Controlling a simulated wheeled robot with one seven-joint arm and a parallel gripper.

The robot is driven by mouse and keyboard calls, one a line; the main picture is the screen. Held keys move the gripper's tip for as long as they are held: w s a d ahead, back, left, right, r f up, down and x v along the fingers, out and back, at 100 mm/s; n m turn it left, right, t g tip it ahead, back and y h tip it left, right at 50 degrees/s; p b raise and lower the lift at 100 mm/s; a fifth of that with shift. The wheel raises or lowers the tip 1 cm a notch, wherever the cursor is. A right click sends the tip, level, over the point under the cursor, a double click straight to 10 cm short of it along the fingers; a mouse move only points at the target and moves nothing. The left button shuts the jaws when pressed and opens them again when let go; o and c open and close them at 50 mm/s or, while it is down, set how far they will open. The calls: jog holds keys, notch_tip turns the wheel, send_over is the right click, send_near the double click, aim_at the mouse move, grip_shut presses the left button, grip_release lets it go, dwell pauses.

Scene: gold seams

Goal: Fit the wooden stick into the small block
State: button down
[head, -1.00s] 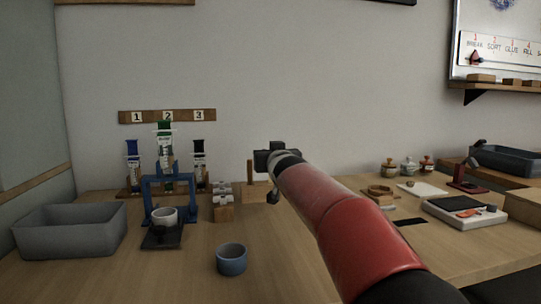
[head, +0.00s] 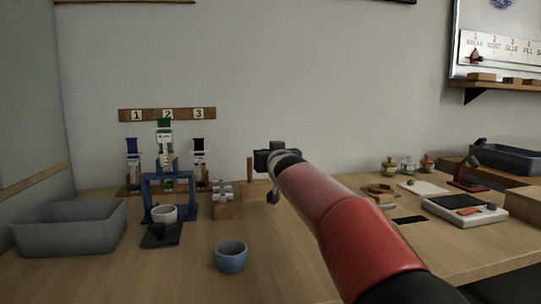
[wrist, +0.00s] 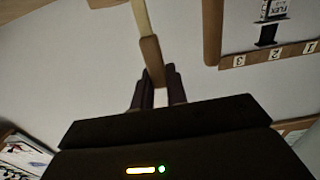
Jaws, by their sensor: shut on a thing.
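My gripper (wrist: 158,88) is shut on a wooden stick (wrist: 151,58) in the wrist view. The stick has a brown part at the fingers and a paler part (wrist: 141,18) running to the top edge. In the head view my gripper (head: 264,161) hangs above the back of the table, its fingers mostly hidden by my arm. Just below and left of it is a small wooden block (head: 256,191) with an upright wooden post (head: 250,172) at its left. A similar wooden post (wrist: 212,30) shows in the wrist view, apart from the held stick. I cannot tell whether stick and block touch.
A wooden block with pale fittings (head: 222,211) stands left of the small block.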

jog(key=c, duration=1.3)
grip_release()
jog(key=shift+s, duration=0.1)
jog(key=shift+b+v, duration=2.1)
jog(key=shift+v, duration=0.3)
